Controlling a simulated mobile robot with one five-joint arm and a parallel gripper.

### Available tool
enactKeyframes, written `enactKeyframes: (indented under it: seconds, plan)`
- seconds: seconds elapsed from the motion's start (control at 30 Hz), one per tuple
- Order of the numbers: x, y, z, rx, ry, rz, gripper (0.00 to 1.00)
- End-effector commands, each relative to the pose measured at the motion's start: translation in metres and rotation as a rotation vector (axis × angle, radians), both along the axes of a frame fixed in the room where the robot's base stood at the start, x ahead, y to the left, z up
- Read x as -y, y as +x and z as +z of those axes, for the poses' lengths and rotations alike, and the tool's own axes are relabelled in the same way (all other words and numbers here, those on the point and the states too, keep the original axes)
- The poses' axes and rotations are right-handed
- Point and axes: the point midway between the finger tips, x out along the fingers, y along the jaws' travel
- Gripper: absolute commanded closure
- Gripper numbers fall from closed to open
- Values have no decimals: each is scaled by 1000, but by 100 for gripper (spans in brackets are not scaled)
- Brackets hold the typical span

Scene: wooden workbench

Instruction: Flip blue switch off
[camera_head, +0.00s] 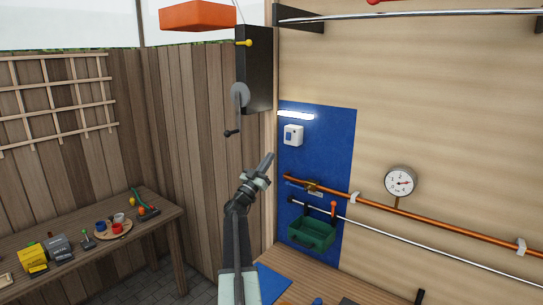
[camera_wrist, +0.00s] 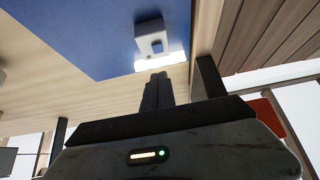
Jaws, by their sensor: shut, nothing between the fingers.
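The switch (camera_head: 293,135) is a small white box with a blue rocker, mounted on a blue wall panel (camera_head: 335,150). In the wrist view the switch (camera_wrist: 151,36) is near the top middle, with its rocker facing me. A lit white lamp strip (camera_head: 296,115) is just above the switch on the panel, and it also glows in the wrist view (camera_wrist: 161,62). My gripper (camera_head: 268,157) is shut and empty, below and left of the switch in the head view and apart from it. In the wrist view its fingertips (camera_wrist: 158,76) point toward the lamp and switch.
A black box with a crank (camera_head: 256,70) hangs above left of the panel. A copper pipe (camera_head: 450,226) with a gauge (camera_head: 400,181) runs along the wall to the right. A green bin (camera_head: 312,234) sits below. A side table (camera_head: 60,250) holds several small items.

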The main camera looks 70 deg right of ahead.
Motion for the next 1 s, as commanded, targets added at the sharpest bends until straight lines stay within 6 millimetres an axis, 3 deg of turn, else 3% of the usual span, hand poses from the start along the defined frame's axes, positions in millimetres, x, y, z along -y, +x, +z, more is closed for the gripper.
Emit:
enactKeyframes:
  seconds: [0.03,0.3,0.5,1.0]
  plan:
    - [12,-1,14,1,0,-1,100]
    - [58,-14,48,0,0,0,100]
    - [86,-21,34,1,-1,1,100]
    - [93,-21,33,-1,-4,4,100]
